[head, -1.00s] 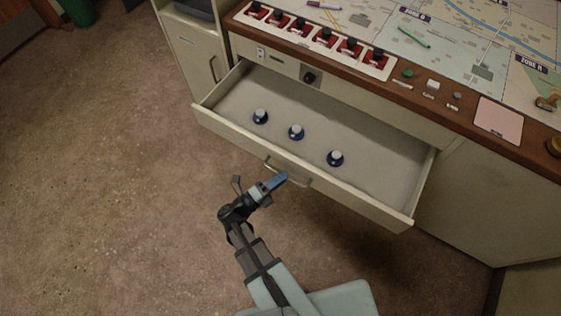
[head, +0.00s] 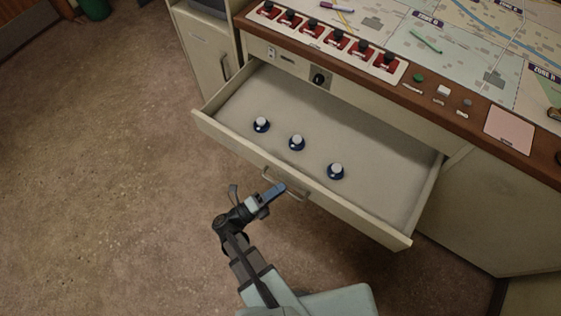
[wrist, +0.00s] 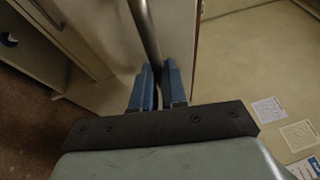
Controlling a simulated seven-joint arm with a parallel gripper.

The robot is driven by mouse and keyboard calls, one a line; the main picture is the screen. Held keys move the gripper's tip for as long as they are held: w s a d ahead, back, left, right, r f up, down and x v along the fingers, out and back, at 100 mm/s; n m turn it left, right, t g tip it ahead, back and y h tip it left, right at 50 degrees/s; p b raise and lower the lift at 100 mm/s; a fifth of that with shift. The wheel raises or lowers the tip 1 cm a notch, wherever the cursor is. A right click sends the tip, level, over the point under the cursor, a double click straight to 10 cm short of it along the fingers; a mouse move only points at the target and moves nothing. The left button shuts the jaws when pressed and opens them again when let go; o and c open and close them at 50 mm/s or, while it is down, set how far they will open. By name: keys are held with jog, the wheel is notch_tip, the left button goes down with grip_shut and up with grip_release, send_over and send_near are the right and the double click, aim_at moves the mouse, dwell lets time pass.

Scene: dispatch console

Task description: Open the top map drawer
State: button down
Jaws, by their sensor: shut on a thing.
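The top map drawer (head: 235,138) is pulled well out from the console in the head view, its pale interior showing. Its metal bar handle (head: 297,197) is on the middle of the drawer front. My gripper (head: 276,190) is at the left part of this handle, outside the drawer. In the wrist view the blue fingers (wrist: 157,88) are closed around the handle bar (wrist: 146,32). The fingers partly hide the grip in the head view.
Three blue knob-like objects with pale tops, one in the middle (head: 297,143), stand in the drawer. The console top (head: 400,88) has red switches and a map. A cabinet (head: 205,50) stands left of the drawer. Bare floor (head: 110,170) lies open at left.

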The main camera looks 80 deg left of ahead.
jog(key=c, duration=1.2)
grip_release()
jog(key=v, duration=1.3)
jog(key=shift+s+d, duration=0.2)
jog(key=shift+s, duration=0.15)
